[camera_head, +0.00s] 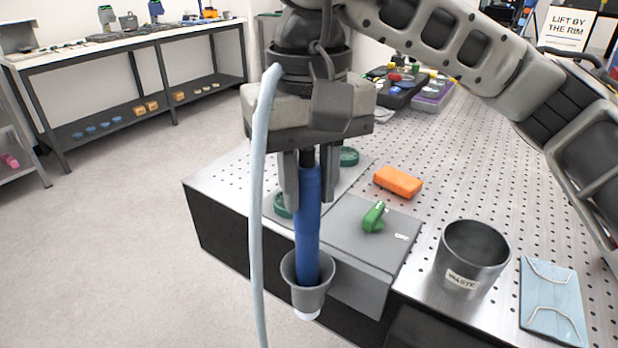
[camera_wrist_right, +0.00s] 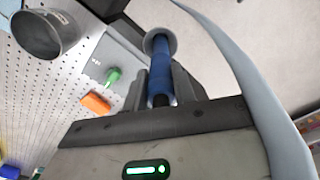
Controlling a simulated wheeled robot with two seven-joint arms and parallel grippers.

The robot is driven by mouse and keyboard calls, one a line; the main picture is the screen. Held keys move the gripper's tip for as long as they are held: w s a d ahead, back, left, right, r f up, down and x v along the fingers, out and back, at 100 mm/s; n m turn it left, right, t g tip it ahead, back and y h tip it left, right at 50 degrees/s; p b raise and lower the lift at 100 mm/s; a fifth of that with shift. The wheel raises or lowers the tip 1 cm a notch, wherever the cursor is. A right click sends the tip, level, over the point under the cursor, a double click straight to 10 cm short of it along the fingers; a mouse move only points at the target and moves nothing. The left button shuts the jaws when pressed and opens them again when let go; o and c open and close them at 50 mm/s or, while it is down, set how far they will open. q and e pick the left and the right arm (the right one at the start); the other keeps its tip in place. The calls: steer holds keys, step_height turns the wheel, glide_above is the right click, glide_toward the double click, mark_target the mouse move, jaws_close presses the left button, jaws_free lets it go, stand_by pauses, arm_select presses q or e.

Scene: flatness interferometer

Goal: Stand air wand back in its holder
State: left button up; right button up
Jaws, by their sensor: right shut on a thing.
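My right gripper (camera_head: 308,190) comes down from the top of the head view and is shut on the blue air wand (camera_head: 307,228). The wand is upright, and its lower end is within the mouth of the grey cup-shaped holder (camera_head: 309,299) at the bench's front edge. A pale tip shows under the holder. I cannot tell how firmly the wand is seated. In the right wrist view the wand (camera_wrist_right: 160,80) lies between the fingers and runs to the round holder (camera_wrist_right: 160,38). My left gripper is not in view.
A pale hose (camera_head: 257,200) hangs down left of the wand. On the perforated bench are a green-handled item (camera_head: 374,217), an orange block (camera_head: 398,182), a metal waste bin (camera_head: 472,262) and a blue packet (camera_head: 552,300). Open floor lies to the left.

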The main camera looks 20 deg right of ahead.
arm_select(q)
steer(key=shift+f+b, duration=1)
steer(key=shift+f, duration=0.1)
arm_select(e)
steer(key=shift+f, duration=1.15)
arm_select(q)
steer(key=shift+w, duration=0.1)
arm_select(e)
steer(key=o, duration=1.1)
steer(key=shift+c, duration=0.2)
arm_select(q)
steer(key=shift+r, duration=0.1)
arm_select(e)
steer(key=shift+r, duration=0.45)
step_height(320, 180, up, 14)
steer(key=p, duration=0.4)
steer(key=shift+r, duration=0.5)
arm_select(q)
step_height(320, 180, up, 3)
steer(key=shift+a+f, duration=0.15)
